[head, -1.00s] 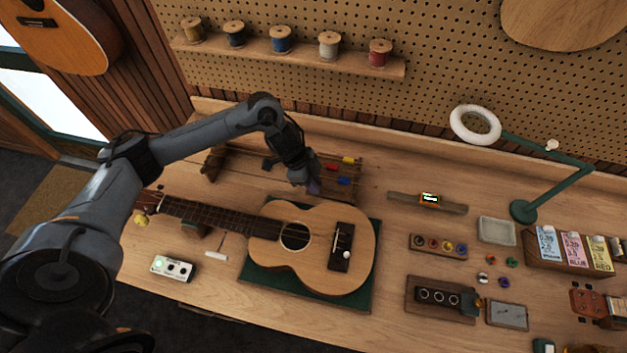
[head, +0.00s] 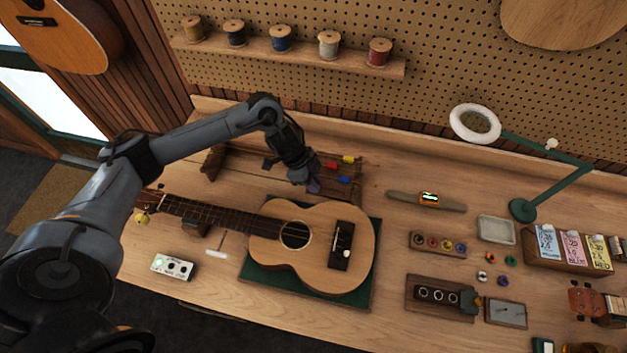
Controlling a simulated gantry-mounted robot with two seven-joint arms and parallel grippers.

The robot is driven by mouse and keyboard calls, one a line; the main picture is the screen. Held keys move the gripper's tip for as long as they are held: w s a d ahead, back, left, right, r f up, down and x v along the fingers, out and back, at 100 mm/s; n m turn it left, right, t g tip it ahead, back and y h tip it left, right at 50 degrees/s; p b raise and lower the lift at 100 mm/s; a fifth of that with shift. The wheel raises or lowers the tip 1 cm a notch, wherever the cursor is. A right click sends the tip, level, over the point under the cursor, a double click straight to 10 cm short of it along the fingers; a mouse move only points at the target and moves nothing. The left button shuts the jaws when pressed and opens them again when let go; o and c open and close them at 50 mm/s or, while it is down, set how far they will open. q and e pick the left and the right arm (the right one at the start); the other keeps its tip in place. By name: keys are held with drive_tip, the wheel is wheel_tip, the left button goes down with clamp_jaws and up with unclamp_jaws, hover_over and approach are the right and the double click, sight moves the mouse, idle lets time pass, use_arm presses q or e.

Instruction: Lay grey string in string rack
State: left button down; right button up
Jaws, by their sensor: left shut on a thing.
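The string rack (head: 213,160) is a dark wooden frame behind the ukulele's neck, with strings stretched across it. At its right end are a yellow (head: 348,159), a red (head: 329,166) and a blue (head: 343,180) coloured piece. My left gripper (head: 313,186) is over the front right part of the rack, pointing down and shut. The thing in it, which I take to be the grey string, is too small and too hidden by the fingers to make out. I cannot tell whether it touches the rack. My right gripper is not in view.
A ukulele (head: 325,245) lies on a green mat (head: 262,276) just in front of the rack. Further right are a green lamp (head: 522,209) and small parts trays. Bench between rack and bar is clear.

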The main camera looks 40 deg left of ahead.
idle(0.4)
use_arm(q)
drive_tip(key=c, duration=1)
unclamp_jaws()
drive_tip(key=shift+o, duration=0.5)
drive_tip(key=shift+o, duration=0.9)
drive_tip(key=shift+r, duration=0.1)
wheel_tip(320, 180, up, 7)
drive_tip(key=p, duration=0.8)
